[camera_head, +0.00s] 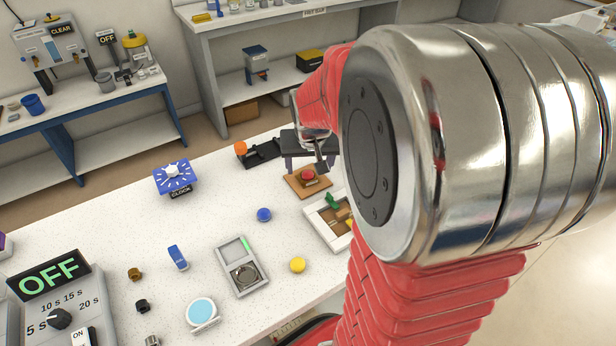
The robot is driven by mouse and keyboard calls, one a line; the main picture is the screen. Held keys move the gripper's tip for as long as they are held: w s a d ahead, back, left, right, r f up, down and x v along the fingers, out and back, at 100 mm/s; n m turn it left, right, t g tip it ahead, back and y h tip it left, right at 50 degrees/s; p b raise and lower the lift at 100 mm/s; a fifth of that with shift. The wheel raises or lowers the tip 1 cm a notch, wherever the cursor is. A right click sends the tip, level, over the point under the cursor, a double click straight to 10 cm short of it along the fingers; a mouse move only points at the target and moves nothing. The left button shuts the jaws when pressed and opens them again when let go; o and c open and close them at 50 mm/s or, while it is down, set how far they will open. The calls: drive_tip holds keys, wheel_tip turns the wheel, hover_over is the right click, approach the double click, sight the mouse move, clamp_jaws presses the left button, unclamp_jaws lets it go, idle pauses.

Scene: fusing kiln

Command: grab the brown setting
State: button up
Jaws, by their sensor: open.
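The brown setting (135,274) looks like a small brown block on the white table at the lower left. It stands just behind a similar black piece (143,306). My gripper (318,158) is small and partly hidden at the far end of my red-sleeved arm, near the back right of the table. It is open, above or beside a red button on a brown board, well to the right of and behind the brown setting. I see nothing held in it.
A timer box (50,290) reading OFF stands at the left. My arm hides the right side.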

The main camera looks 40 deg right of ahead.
sight(309, 174)
drive_tip(key=shift+s+x, duration=0.2)
drive_tip(key=shift+x, duration=1.75)
drive_tip(key=shift+a+f, duration=0.1)
drive_tip(key=c, duration=1.1)
